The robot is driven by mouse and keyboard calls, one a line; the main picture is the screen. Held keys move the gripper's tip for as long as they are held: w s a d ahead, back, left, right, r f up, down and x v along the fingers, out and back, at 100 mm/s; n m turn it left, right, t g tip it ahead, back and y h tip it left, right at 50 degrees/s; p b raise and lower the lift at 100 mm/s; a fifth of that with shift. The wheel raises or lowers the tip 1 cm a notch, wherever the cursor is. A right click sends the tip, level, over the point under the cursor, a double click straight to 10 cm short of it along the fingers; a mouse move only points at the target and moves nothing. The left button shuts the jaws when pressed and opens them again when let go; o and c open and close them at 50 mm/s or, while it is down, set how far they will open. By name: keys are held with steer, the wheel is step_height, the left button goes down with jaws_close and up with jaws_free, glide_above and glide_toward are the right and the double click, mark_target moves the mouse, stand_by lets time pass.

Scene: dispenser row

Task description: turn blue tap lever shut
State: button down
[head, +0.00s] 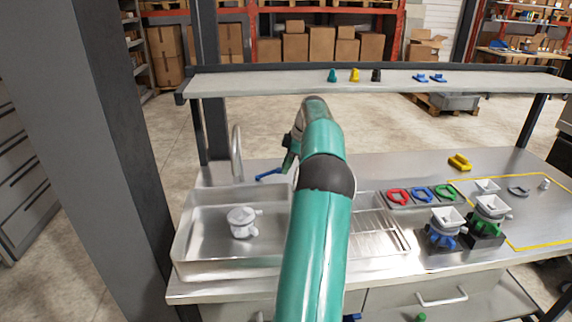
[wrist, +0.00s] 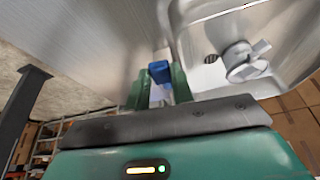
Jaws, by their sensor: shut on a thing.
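The blue tap lever (head: 268,174) is at the back of the sink, right of the curved metal tap spout (head: 237,155). My gripper (head: 288,158) reaches down to the lever's right end, partly hidden behind my own arm. In the wrist view, the green fingers of my gripper (wrist: 159,88) stand on either side of the blue lever (wrist: 159,71), shut on it. The lever's pivot is hard to make out.
A white dispenser body (head: 242,222) stands in the sink basin (head: 186,232). Two dispensers stand farther right. A shelf (head: 290,84) with small coloured parts runs above the back edge.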

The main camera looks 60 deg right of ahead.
steer(key=c, duration=1.2)
jaws_free()
steer(key=shift+w+a, duration=0.1)
steer(key=shift+w, duration=0.1)
steer(key=shift+s, duration=0.15)
steer(key=shift+r, duration=0.25)
steer(key=v, duration=0.7)
